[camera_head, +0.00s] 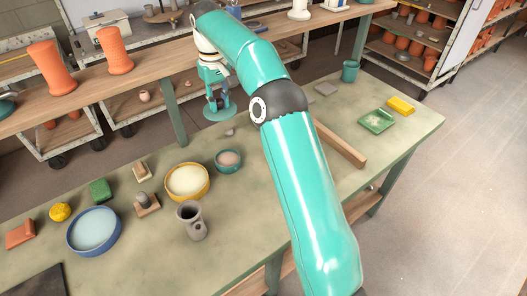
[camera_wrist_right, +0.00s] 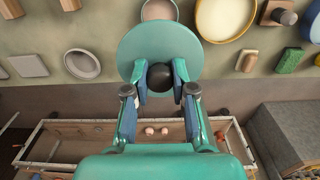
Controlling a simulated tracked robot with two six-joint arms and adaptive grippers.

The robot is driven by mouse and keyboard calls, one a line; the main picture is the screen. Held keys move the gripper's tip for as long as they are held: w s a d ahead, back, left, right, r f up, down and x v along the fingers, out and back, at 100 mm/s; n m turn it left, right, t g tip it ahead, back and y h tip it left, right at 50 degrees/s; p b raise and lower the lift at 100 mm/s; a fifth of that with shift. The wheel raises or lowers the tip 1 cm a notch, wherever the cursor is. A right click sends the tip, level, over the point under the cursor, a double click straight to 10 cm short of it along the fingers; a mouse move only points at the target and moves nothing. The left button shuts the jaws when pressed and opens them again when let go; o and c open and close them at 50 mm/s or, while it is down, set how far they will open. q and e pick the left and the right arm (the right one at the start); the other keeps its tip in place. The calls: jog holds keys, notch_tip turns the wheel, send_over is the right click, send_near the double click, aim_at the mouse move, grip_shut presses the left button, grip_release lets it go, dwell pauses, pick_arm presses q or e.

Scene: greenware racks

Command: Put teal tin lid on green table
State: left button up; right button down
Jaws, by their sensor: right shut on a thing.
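The teal tin lid (camera_head: 219,113) is a flat round disc, held near the far edge of the green table (camera_head: 250,200). In the right wrist view, the lid (camera_wrist_right: 160,32) faces the camera with its dark round knob between the fingers. My right gripper (camera_head: 217,96) is shut on that knob; its fingers (camera_wrist_right: 160,76) press on it from both sides. The lid overlaps the table's back edge in the wrist view. I cannot tell how high it is above the tabletop. My left gripper is not in view.
A wooden shelf (camera_head: 150,76) with orange pots runs behind. The table's front middle is fairly clear.

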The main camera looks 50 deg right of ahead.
dwell(0.6)
jog(key=s+d+f+b, duration=0.1)
jog(key=s+f, duration=0.7)
jog(key=s, duration=0.3)
jog(key=s+d+f+b, duration=0.1)
jog(key=s+f+b, duration=0.1)
jog(key=s+f, duration=0.7)
jog(key=shift+s+d+f+b, duration=0.1)
jog(key=shift+s+f+b, duration=0.3)
jog(key=shift+f+b, duration=0.4)
jog(key=shift+s+d+f+b, duration=0.1)
jog(key=shift+s+f+b, duration=0.25)
jog(key=shift+f+b, duration=0.45)
jog(key=shift+s+f+b, duration=0.4)
jog(key=shift+f+b, duration=0.3)
jog(key=shift+b, duration=0.1)
jog(key=shift+f+b, duration=0.5)
jog(key=shift+f, duration=0.1)
jog(key=c, duration=0.9)
grip_release()
jog(key=shift+r, duration=0.1)
